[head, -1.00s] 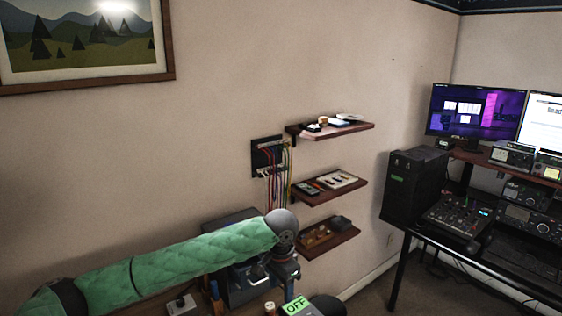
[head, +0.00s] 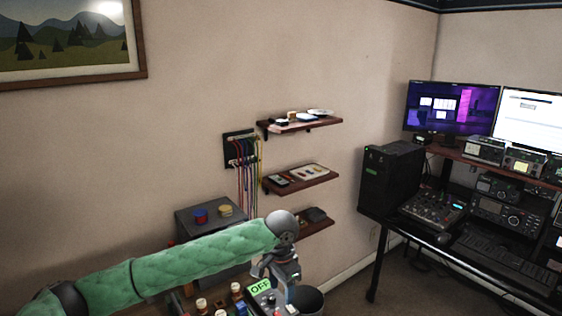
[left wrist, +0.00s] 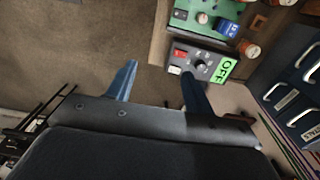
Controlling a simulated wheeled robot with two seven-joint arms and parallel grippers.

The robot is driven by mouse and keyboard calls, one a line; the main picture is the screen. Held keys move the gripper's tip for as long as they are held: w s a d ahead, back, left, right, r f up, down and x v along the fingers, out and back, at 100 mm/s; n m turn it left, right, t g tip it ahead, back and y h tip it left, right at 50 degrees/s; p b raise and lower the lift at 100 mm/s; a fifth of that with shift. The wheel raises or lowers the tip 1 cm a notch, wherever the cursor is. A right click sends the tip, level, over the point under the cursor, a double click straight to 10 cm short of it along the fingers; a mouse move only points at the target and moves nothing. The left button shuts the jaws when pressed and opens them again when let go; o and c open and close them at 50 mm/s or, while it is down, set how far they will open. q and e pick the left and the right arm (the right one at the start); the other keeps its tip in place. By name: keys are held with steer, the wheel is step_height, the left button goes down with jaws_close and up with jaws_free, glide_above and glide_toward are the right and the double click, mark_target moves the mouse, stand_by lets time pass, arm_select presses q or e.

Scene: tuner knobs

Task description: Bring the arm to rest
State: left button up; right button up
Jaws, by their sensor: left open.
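My left gripper (head: 276,268) is at the end of the green padded arm in the head view, over the edge of the workbench. In the left wrist view its two blue fingers (left wrist: 160,84) stand wide apart with nothing between them. A small grey control box with a green OFF label (head: 261,286) lies just below the gripper. The box also shows in the left wrist view (left wrist: 200,66), close beyond the right finger; I cannot tell whether they touch. It has a red switch and dark knobs. My right gripper is not in view.
A green board (left wrist: 208,18) with parts adjoins the box. A grey cabinet (head: 190,222) with blue and yellow round items on top stands behind the arm. Wall shelves (head: 300,180) are beyond. A desk with monitors (head: 450,108) is at right. Floor (left wrist: 70,40) is open left of the bench.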

arm_select(q)
steer(key=s+d+f+n+h+b, duration=0.15)
steer(key=s+f, duration=0.25)
steer(key=f, duration=0.5)
steer(key=s+d+f+n+t+h+b, duration=0.1)
steer(key=s+f+h+b, duration=0.1)
steer(key=s+f, duration=0.5)
steer(key=s+d+f+n+h+b, duration=0.1)
steer(key=s+d+f+b, duration=0.1)
steer(key=f, duration=1)
steer(key=s+a+f+n+y+b, duration=0.1)
steer(key=s+a+f+n+b, duration=0.1)
steer(key=s+a+f, duration=0.8)
steer(key=s+a+f+n+y+b, duration=0.2)
steer(key=s+a+f+n, duration=0.1)
steer(key=s+a+f, duration=0.8)
steer(key=s+f, duration=0.3)
steer(key=s, duration=0.1)
steer(key=shift+s, duration=0.4)
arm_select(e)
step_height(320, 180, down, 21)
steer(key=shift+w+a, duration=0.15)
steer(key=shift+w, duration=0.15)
arm_select(q)
steer(key=shift+y, duration=0.25)
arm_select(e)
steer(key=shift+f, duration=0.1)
